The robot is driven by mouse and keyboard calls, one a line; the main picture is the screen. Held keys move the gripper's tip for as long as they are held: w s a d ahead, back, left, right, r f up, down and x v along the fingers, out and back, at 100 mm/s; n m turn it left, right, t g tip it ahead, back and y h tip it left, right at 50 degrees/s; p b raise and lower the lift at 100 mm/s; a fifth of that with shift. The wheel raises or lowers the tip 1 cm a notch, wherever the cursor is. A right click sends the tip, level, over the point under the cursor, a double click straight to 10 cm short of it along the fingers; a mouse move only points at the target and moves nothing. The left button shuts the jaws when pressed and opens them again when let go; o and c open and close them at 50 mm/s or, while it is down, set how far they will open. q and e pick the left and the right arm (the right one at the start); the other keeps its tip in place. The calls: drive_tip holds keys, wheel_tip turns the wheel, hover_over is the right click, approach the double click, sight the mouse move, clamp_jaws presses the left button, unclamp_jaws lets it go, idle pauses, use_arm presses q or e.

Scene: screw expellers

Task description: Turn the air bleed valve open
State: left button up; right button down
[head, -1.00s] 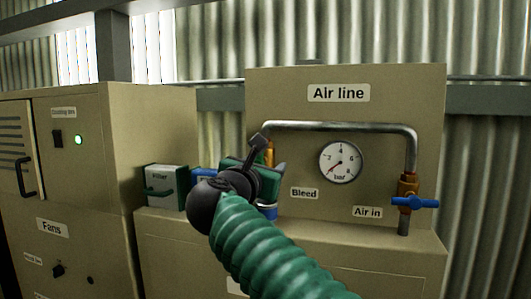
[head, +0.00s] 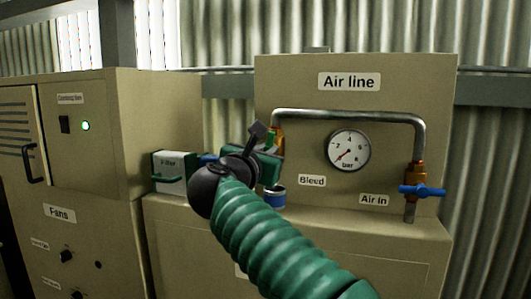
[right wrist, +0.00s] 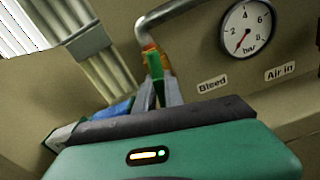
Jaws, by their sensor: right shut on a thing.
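The bleed valve's brass body (head: 277,134) sits at the left end of the pipe, left of the gauge and above the "Bleed" label (head: 311,180). In the right wrist view its green handle (right wrist: 158,76) stands upright between my two grey fingers. My right gripper (right wrist: 160,94) is shut on this handle. In the head view my right gripper's wrist and green housing (head: 266,168) hide most of the handle and the fingertips. My left gripper is in neither view.
The pressure gauge (head: 349,150) has its needle at the low end. The air-in valve (head: 422,191) with a blue handle is at right. A blue cup (head: 274,197) stands below the bleed valve. A filter box (head: 172,172) is at left, beside the fans cabinet (head: 160,125).

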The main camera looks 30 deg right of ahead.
drive_tip(key=n, duration=0.5)
drive_tip(key=shift+n, duration=0.4)
drive_tip(key=c, duration=1.5)
unclamp_jaws()
drive_tip(key=shift+o, duration=0.9)
drive_tip(key=shift+w+d+f, duration=0.1)
drive_tip(key=shift+w, duration=0.1)
